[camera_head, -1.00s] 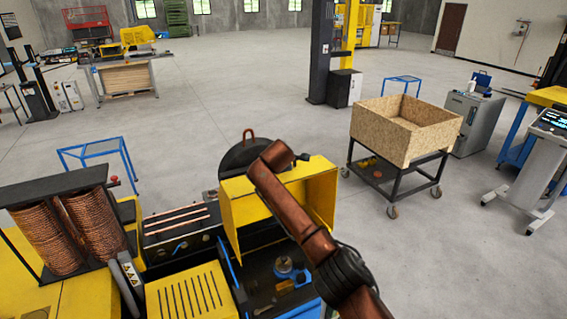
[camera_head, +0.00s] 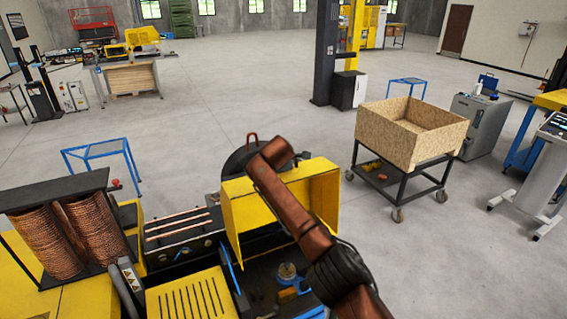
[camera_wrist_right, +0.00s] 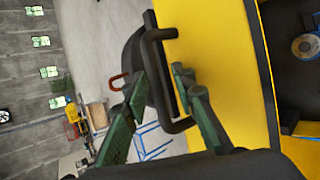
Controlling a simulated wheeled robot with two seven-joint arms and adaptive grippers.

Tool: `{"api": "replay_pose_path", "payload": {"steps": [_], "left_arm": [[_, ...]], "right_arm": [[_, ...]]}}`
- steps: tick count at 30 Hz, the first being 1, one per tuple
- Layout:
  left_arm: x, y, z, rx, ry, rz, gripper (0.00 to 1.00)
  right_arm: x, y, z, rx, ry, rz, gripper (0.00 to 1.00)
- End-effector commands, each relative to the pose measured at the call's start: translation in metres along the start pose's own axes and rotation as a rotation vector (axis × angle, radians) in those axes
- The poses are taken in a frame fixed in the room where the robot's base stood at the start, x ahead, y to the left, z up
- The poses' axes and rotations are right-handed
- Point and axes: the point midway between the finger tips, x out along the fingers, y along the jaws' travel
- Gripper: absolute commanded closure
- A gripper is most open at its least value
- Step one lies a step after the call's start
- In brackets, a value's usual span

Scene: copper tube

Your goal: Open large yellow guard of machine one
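The large yellow guard (camera_head: 236,208) stands over the dark work area of the near machine in the head view. In the right wrist view, its yellow face (camera_wrist_right: 225,60) fills the middle right, with a dark bar handle (camera_wrist_right: 164,75) on it. My right gripper (camera_wrist_right: 160,82) is at this handle, its two green-padded fingers on either side of the bar with a visible gap. I cannot tell whether either finger touches the bar. In the head view my right arm reaches over the guard, and the gripper is hidden. My left gripper is not in view.
Copper coils (camera_head: 68,238) and a slotted yellow cover (camera_head: 192,296) are left of the guard. A dark round part (camera_head: 240,160) stands behind it. A wooden box cart (camera_head: 408,135) is to the right. Open floor lies behind the machine.

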Motion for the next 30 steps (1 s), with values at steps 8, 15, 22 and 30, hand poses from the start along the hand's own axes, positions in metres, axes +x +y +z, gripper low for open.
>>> {"api": "replay_pose_path", "payload": {"steps": [8,15,22,30], "left_arm": [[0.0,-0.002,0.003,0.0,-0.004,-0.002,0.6],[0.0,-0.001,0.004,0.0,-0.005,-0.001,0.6],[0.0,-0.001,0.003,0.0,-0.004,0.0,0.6],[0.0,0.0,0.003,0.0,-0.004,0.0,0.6]], "right_arm": [[0.0,-0.001,0.0,0.002,0.001,-0.002,0.73],[-0.009,-0.001,0.0,0.002,0.004,-0.001,0.73],[-0.036,0.0,0.001,0.003,0.002,0.003,0.73],[-0.082,0.0,0.001,0.002,0.001,0.002,0.73]]}}
